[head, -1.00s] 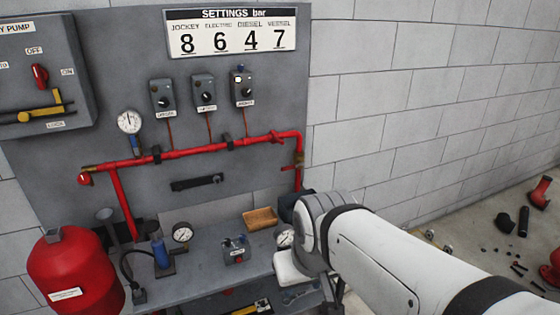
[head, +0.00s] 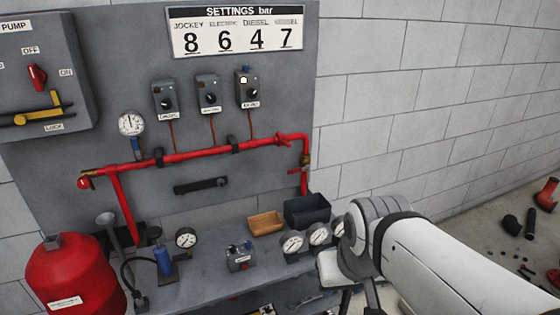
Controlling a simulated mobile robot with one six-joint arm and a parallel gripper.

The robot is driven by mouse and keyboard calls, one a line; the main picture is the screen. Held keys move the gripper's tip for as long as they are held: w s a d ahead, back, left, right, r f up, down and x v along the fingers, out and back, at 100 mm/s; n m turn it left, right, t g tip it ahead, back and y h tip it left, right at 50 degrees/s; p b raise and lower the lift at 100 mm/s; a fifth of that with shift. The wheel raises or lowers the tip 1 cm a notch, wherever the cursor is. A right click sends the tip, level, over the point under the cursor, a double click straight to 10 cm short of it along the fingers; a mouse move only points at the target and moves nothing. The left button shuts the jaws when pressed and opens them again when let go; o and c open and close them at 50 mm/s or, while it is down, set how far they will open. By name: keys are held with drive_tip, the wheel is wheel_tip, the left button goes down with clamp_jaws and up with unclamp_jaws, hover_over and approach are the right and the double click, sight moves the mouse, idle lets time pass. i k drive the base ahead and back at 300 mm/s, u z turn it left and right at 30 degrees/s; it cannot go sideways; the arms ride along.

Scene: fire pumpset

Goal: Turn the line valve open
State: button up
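A red pipe (head: 200,151) runs across the grey panel and turns down at its right end. On that down-pipe is a brass-coloured fitting (head: 305,160) with a small red lever (head: 295,171) sticking out to the left. It looks like the line valve, but no label on it can be read. A red end piece (head: 84,183) with brass sits at the pipe's left end. My white arm reaches in from the lower right, its wrist below and to the right of the fitting and apart from it. My gripper's fingers do not show.
A bench below the panel holds a wooden tray (head: 265,223), a dark bin (head: 307,210), several gauges and a small switch box (head: 240,257). A red tank (head: 75,280) stands at the left. The wall right of the panel is bare. Loose parts lie on the floor at far right.

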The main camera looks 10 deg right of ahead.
sight(299, 170)
drive_tip(key=i, duration=0.95)
drive_tip(key=z, duration=0.05)
